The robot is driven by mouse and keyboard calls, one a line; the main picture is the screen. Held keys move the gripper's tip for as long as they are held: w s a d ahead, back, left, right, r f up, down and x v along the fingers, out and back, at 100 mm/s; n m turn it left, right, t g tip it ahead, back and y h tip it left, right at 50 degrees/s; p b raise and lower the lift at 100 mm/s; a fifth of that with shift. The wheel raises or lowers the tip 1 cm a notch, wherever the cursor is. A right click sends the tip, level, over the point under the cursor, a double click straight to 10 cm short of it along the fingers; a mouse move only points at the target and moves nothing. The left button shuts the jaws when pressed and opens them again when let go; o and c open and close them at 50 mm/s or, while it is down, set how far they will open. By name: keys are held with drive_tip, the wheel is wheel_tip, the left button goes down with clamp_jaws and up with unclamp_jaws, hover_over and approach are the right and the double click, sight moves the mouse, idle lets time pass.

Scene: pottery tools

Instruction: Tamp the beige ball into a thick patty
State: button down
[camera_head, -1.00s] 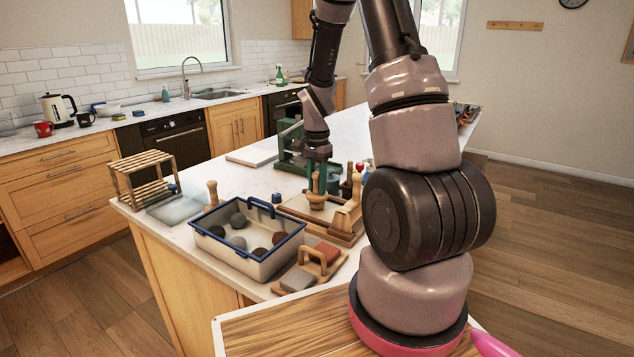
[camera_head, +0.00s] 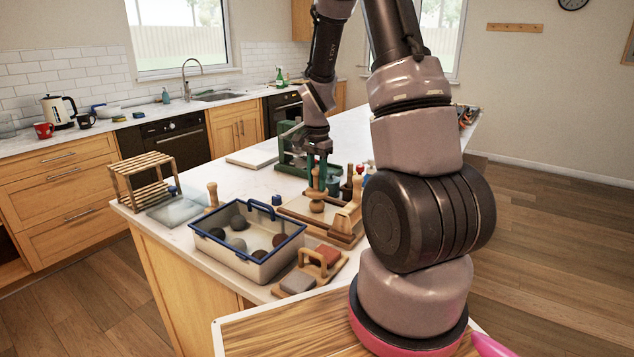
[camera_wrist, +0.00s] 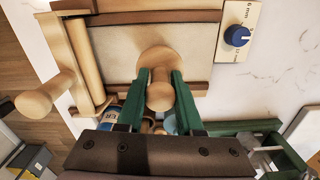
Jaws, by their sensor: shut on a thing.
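My gripper (camera_wrist: 160,80) has green fingers shut on the handle of a wooden tamper (camera_wrist: 160,98). In the wrist view its round base (camera_wrist: 154,58) is beyond the handle, over the pale surface of a wood-edged board (camera_wrist: 110,45). In the head view the tamper (camera_head: 316,184) is upright below my gripper (camera_head: 316,168). A rounded tan shape (camera_head: 316,206) shows at its lower end; I cannot tell whether this is the beige ball or part of the tamper. I cannot make out the beige ball for certain in the wrist view.
A roller with a wooden handle (camera_wrist: 35,103) lies along the board's left side. A blue knob (camera_wrist: 237,36) is at its right. In the head view, a blue-rimmed bin (camera_head: 225,255) of dark and grey lumps stands in front, left of a wooden-handled tool (camera_head: 318,262). A green frame (camera_head: 290,150) stands behind.

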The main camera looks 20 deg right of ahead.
drive_tip(key=shift+f, duration=1)
idle(0.6)
drive_tip(key=shift+r, duration=0.9)
drive_tip(key=shift+f, duration=0.95)
drive_tip(key=shift+r, duration=0.85)
drive_tip(key=shift+f, duration=1)
idle(0.4)
drive_tip(key=shift+r, duration=0.9)
